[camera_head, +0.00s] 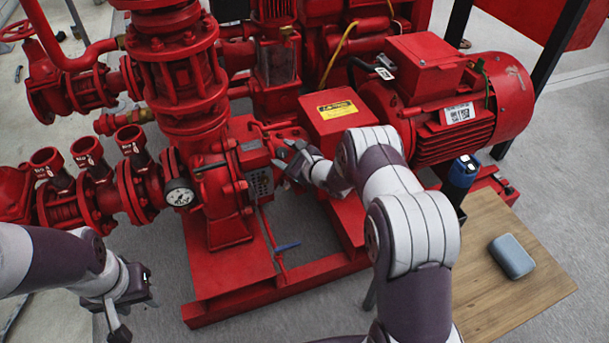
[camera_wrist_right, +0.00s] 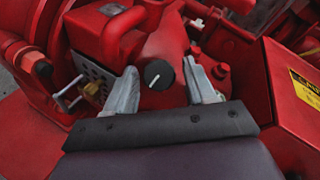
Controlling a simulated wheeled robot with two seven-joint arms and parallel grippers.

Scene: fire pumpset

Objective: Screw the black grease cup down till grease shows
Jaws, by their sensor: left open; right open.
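The black grease cup (camera_wrist_right: 158,74) shows in the right wrist view as a round black cap with a pale line across it, set on the red pump housing. My right gripper (camera_wrist_right: 165,90) is open, with one finger to each side of the cap and a visible gap on both sides. In the head view my right gripper (camera_head: 283,160) is at the pump's bearing housing, and the cup is not clearly seen there. My left gripper (camera_head: 133,310) is open and empty at the lower left, away from the pump. No grease can be made out.
A yellow-labelled red guard box (camera_head: 335,115) stands right of my right gripper, with the red motor (camera_head: 450,100) beyond. A brass fitting (camera_wrist_right: 92,88) and a small T-handle (camera_wrist_right: 66,95) sit left of the cup.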

